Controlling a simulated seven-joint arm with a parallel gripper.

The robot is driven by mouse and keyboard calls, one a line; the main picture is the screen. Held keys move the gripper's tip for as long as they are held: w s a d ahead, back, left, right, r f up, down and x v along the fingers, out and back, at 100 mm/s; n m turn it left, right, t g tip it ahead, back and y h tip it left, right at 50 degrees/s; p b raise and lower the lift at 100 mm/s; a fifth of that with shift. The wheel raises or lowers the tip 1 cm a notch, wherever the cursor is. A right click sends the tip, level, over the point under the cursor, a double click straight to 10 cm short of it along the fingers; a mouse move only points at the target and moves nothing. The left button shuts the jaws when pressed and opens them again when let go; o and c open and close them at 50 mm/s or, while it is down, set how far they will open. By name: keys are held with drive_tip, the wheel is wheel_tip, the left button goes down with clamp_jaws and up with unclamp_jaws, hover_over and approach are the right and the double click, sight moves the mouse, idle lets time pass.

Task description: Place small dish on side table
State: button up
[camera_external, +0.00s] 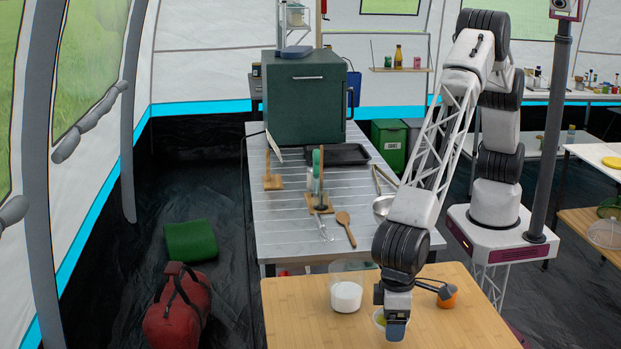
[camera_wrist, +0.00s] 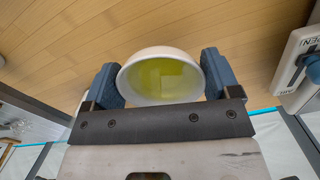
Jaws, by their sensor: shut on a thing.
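The small dish is a white round bowl with yellow-green contents. In the wrist view, the small dish (camera_wrist: 124,80) sits between the two blue-grey fingers of my gripper (camera_wrist: 160,78), which are shut on it from both sides. In the external view, my gripper (camera_external: 396,326) points down over the wooden-topped table (camera_external: 445,320) at the front. The dish (camera_external: 378,317) shows only partly behind it. I cannot tell whether the dish touches the tabletop. Which table is the side table is not clear.
On the wooden top, a clear container of white contents (camera_external: 346,295) stands left of my gripper and an orange cup (camera_external: 447,297) stands right. Behind is a slatted metal table (camera_external: 285,225) with utensils, a dark tray (camera_external: 336,154) and a green oven (camera_external: 305,95). The front right tabletop is clear.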

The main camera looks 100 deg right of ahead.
sight(390, 345)
drive_tip(key=shift+w+a, duration=0.3)
drive_tip(key=shift+a, duration=0.05)
drive_tip(key=shift+f, duration=0.1)
drive_tip(key=shift+f, duration=1.65)
drive_tip(key=shift+f, duration=0.1)
drive_tip(key=o, duration=0.8)
wheel_tip(390, 345, up, 12)
drive_tip(key=shift+r, duration=0.1)
